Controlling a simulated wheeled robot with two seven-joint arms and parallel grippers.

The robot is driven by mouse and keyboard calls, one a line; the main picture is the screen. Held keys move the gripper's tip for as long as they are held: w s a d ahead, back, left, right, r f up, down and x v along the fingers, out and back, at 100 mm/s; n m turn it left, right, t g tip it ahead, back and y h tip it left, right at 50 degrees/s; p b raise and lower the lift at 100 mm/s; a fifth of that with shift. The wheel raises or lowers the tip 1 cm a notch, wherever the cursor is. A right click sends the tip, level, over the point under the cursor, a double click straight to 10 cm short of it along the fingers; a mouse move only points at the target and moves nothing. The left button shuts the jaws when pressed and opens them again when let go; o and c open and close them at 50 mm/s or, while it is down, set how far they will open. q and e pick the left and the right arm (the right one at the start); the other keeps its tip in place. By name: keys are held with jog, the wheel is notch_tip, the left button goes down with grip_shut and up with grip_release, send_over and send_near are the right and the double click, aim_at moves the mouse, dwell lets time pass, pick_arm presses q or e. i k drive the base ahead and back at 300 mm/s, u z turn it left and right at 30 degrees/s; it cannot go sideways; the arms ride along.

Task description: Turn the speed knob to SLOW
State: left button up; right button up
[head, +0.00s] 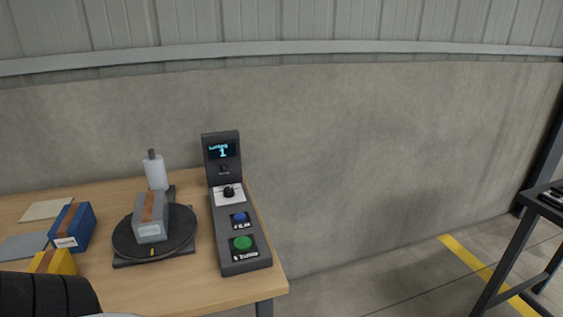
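The speed knob (229,192) is a small black dial on a white plate (238,199) on the dark control box (240,262) at the right end of the wooden table. Its pointer direction and any SLOW marking are too small to read. Above it, a display (222,151) shows cyan text and a "1". Below it are a blue button (239,216) and a green button (243,243). Neither gripper is in view. A dark rounded part, probably of my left arm, shows at the bottom left corner, well away from the knob.
A black turntable (180,243) carries a grey box (150,217) left of the control box. A white bottle (155,172), a blue box (72,227) and a yellow box (53,262) stand on the table (200,290). Floor to the right is clear up to a dark bench (510,255).

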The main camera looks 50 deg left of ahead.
aim_at(229, 191)
jog(key=i, duration=0.8)
jog(key=u, duration=2.85)
